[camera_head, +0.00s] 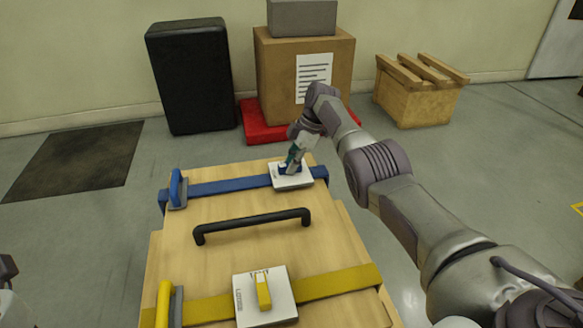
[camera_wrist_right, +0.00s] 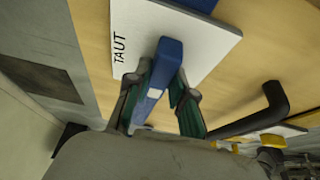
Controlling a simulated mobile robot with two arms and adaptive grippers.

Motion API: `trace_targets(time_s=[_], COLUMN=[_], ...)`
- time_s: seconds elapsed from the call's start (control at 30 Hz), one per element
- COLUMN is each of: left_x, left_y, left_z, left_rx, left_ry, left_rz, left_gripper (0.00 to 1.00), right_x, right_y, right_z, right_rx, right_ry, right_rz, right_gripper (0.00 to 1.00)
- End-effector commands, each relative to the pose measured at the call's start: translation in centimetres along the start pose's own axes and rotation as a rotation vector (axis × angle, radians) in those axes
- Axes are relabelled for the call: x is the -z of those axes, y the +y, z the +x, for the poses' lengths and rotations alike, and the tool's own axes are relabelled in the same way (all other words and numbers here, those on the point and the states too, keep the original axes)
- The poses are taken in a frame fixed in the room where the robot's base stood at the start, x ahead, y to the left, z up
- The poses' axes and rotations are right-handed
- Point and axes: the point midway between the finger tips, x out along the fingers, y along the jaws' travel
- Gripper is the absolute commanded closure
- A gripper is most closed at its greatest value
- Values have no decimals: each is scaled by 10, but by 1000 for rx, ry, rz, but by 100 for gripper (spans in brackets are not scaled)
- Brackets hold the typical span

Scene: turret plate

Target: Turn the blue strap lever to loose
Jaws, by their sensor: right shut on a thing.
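The blue strap lever (camera_wrist_right: 160,75) stands on a white plate (camera_wrist_right: 135,20) that reads TAUT. In the head view the white plate (camera_head: 296,181) sits on the blue strap (camera_head: 225,186), at the far right of a wooden crate lid. My right gripper (camera_head: 293,168) reaches down to the lever and mostly hides it there. In the wrist view the green-padded fingers of my right gripper (camera_wrist_right: 163,100) are on both sides of the lever, shut on it. My left gripper's fingers are not visible.
A black handle (camera_head: 252,224) crosses the middle of the crate lid (camera_head: 200,265). Nearer, a yellow lever (camera_head: 263,291) sits on a white plate over a yellow strap (camera_head: 340,281). A blue upright piece (camera_head: 175,187) stands at the blue strap's left end. Boxes stand behind the crate.

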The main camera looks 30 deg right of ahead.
Motion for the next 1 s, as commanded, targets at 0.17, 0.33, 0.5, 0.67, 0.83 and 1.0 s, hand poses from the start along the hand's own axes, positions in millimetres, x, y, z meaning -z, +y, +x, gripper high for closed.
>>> trace_targets(time_s=[0.17, 0.33, 0.5, 0.67, 0.83, 1.0], left_x=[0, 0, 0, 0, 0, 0], left_y=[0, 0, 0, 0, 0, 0], left_z=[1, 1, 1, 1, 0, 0], left_rx=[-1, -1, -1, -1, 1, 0], left_ry=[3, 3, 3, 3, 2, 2], left_rz=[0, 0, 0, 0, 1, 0], left_gripper=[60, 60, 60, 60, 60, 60], right_x=[-1, -1, 0, 0, 0, 0], right_y=[-1, -1, -1, 0, 0, 1], right_z=[1, 1, 1, 0, -1, -20], right_rx=[4, 4, 4, 2, 1, -2], right_ry=[-2, -2, -2, -1, -1, -1], right_rz=[-5, -5, -5, -4, -4, -5], right_gripper=[100, 100, 54, 52, 52, 52])
